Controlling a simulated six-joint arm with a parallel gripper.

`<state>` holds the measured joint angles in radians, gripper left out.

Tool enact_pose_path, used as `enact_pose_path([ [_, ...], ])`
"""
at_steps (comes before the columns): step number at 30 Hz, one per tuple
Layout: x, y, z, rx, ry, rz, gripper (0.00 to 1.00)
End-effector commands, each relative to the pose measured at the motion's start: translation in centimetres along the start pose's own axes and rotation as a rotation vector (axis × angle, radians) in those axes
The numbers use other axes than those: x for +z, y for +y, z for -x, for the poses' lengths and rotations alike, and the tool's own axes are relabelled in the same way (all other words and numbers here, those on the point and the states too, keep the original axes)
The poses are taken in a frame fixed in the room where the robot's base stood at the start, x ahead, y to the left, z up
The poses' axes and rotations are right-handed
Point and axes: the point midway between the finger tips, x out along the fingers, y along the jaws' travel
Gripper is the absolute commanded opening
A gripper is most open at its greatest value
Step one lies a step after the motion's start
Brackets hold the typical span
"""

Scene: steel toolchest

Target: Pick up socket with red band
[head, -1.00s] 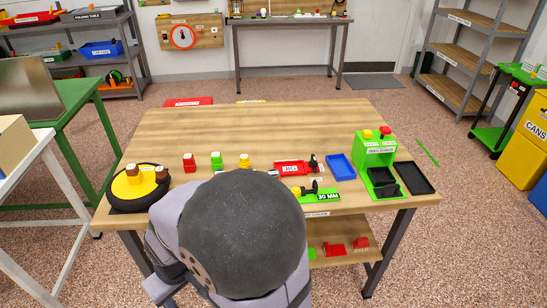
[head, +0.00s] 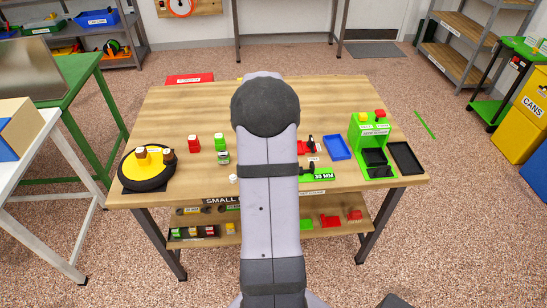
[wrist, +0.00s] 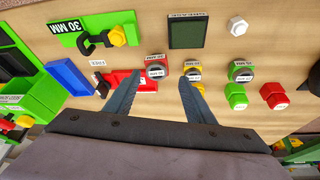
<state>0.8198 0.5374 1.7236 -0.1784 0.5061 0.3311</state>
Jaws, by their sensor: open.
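The socket with the red band (wrist: 155,71) stands on the wooden table, its dark round opening facing up. In the wrist view it appears between the fingertips of my gripper (wrist: 161,77), which is open and empty; the height gap is hard to judge. A yellow-banded socket (wrist: 192,71) is just right of it, close to the right fingertip. A green-banded socket (wrist: 240,72) is farther right and also shows in the head view (head: 223,157). My arm hides the red-banded socket and the gripper in the head view.
Green (wrist: 236,96) and red (wrist: 273,95) hex-shaped pieces stand to the right. A green 30 MM holder (wrist: 92,35), a dark square pad (wrist: 188,31) and a white piece (wrist: 237,25) lie beyond. A blue tray (head: 337,147) is further off.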

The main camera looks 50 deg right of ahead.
Motion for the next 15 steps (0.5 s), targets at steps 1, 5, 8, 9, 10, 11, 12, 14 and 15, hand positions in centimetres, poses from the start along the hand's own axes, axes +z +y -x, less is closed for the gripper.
enact_pose_path([
  [1, -0.2, 0.5, -0.1, 0.004, 0.001, -0.009, 0.49],
  [5, -0.4, 0.6, -0.2, 0.006, 0.002, -0.013, 0.49],
  [8, -0.4, 0.6, -0.7, 0.006, 0.001, -0.012, 0.49],
  [9, -0.4, 0.6, -1.0, 0.006, 0.001, -0.012, 0.49],
  [10, -0.4, 0.6, -1.2, 0.006, 0.000, -0.012, 0.49],
  [11, -0.4, 0.6, -1.4, 0.006, 0.000, -0.012, 0.49],
  [12, -0.3, 0.6, -1.7, 0.006, 0.000, -0.012, 0.49],
  [14, -0.4, 0.5, -2.1, 0.005, 0.001, -0.012, 0.49],
  [15, -0.4, 0.5, -2.2, 0.005, 0.002, -0.012, 0.49],
])
